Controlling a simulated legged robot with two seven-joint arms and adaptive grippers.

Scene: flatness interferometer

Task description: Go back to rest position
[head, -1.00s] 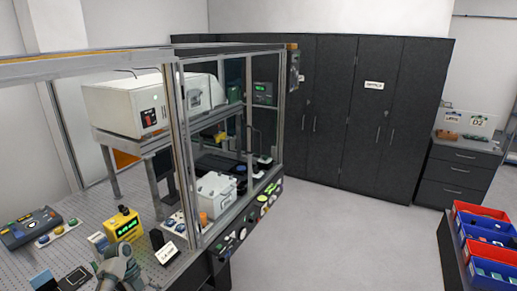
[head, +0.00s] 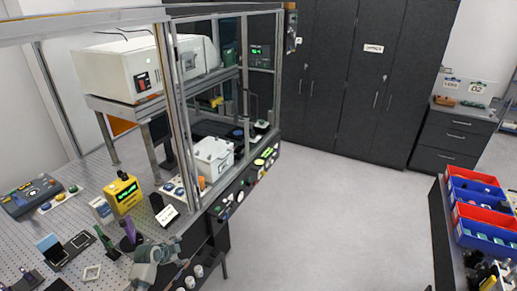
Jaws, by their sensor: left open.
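My left gripper (head: 153,256) is a grey-green shape low in the head view, over the front part of the perforated optical table (head: 95,195). It is open, and I see nothing held in it. A purple upright item (head: 129,231) stands just left of and behind it, with a green item (head: 105,241) further left. Whether the gripper touches either cannot be told. My right gripper is not in view.
A framed enclosure holds a white instrument (head: 118,68) on a raised shelf and a white box (head: 213,158) below. A yellow meter (head: 123,194) stands on the table. Red and blue bins (head: 486,236) are at the right. The middle floor (head: 320,220) is clear.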

